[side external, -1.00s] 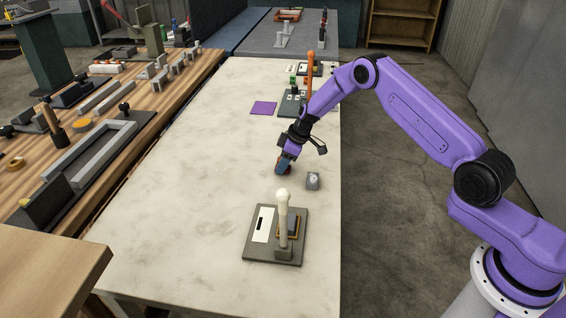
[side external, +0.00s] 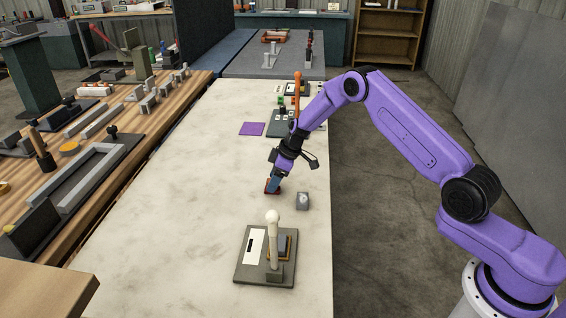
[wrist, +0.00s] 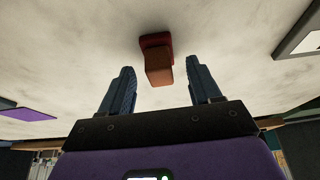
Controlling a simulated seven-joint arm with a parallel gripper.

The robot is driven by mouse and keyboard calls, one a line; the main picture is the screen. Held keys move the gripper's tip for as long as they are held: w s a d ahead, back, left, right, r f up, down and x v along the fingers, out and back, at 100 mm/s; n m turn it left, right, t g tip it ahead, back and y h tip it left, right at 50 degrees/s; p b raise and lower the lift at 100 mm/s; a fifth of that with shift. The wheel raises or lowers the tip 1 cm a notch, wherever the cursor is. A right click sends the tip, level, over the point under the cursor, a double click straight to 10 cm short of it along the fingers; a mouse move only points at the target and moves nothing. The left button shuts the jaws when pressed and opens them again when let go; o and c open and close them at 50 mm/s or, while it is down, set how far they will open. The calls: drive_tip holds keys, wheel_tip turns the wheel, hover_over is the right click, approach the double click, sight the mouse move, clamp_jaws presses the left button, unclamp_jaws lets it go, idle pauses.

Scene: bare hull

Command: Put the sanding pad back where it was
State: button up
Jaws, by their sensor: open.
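A small block with a dark red base and a brown-orange upper part, which I take to be the sanding pad (wrist: 158,62), sits on the pale worktop. In the wrist view it shows ahead of and between my two blue fingers, with a gap on both sides. In the side view the reddish pad (side external: 270,188) is partly hidden by the fingertips. My gripper (side external: 275,182) is open and low over the worktop at the pad. A flat purple square (side external: 252,129) lies bare farther back on the worktop.
A dark plate with an upright white-knobbed post (side external: 272,235) is nearer the camera. A dark fixture with an orange upright handle (side external: 297,95) stands behind. The worktop's left part is clear.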

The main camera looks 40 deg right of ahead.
drive_tip(key=v, duration=1)
drive_tip(key=a+r+n+t+y, duration=0.1)
drive_tip(key=a+r+t, duration=0.3)
drive_tip(key=a+r, duration=0.6)
drive_tip(key=s+a+r+t+h, duration=0.1)
drive_tip(key=s+a+r+t, duration=0.15)
drive_tip(key=s+r, duration=0.4)
drive_tip(key=s+d+f+n+g+h, duration=0.1)
drive_tip(key=s+d+g, duration=0.1)
drive_tip(key=s, duration=1.1)
drive_tip(key=s+d+f+g+h, duration=0.1)
drive_tip(key=s+d+g, duration=0.2)
drive_tip(key=s, duration=1)
drive_tip(key=s+d+f+n+g, duration=0.1)
drive_tip(key=s+g, duration=0.3)
drive_tip(key=s, duration=0.9)
drive_tip(key=shift+s+d+f+n+h, duration=0.3)
drive_tip(key=shift+s+d+f+h, duration=0.15)
drive_tip(key=shift+d, duration=0.3)
